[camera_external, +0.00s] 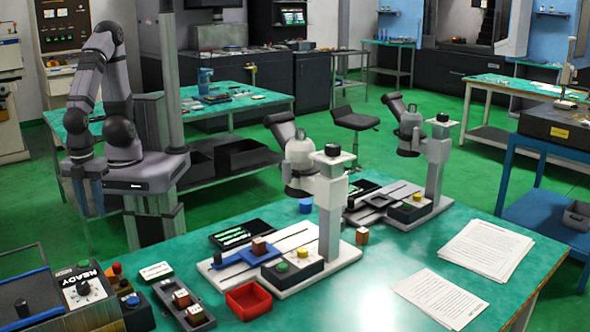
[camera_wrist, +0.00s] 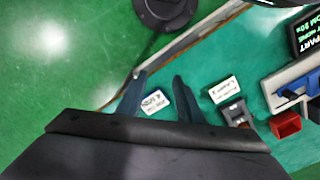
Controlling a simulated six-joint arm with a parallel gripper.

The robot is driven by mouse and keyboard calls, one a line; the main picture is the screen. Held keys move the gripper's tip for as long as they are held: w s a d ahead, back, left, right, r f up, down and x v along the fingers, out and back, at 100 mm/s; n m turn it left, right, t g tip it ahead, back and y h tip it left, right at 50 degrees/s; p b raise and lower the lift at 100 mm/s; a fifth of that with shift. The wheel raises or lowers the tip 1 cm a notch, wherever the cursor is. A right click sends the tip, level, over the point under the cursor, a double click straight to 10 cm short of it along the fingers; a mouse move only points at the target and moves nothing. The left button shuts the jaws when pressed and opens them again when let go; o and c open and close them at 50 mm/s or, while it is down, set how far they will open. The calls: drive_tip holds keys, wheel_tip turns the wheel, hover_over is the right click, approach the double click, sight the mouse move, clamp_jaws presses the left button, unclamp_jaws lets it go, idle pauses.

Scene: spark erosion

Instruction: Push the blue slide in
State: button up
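The blue slide (camera_external: 234,257) sits on the white base (camera_external: 330,262) of the nearer microscope-like device, with a brown block (camera_external: 259,246) on it. A dark blue knob (camera_external: 217,258) stands at its left end. Part of the slide (camera_wrist: 291,94) shows at the right of the wrist view, cut off by the frame. My gripper (camera_external: 89,214) points down at the left, well away from the slide, near the table's far left edge. In the wrist view my gripper (camera_wrist: 156,80) has its two fingers apart with nothing held between them.
A red tray (camera_external: 248,301) lies in front of the white base. A dark tray with blocks (camera_external: 184,305) and a READY control box (camera_external: 86,290) stand to the left. A second similar device (camera_external: 405,207) stands behind. Papers (camera_external: 489,249) lie on the right.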

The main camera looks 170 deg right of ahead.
drive_tip(key=n+p, duration=0.2)
drive_tip(key=n, duration=0.9)
hover_over(217, 253)
drive_tip(key=shift+w+a+f, duration=0.1)
drive_tip(key=shift+a+f, duration=0.1)
drive_tip(key=shift+f, duration=0.4)
drive_tip(key=shift+w+a+f, duration=0.1)
drive_tip(key=shift+a+f, duration=0.05)
drive_tip(key=shift+f, duration=0.4)
drive_tip(key=shift+s+d+f, duration=0.1)
drive_tip(key=shift+s+d, duration=0.1)
drive_tip(key=shift+d, duration=0.1)
drive_tip(key=shift+f, duration=0.35)
drive_tip(key=shift+f+p, duration=1.05)
drive_tip(key=shift+f, duration=2.25)
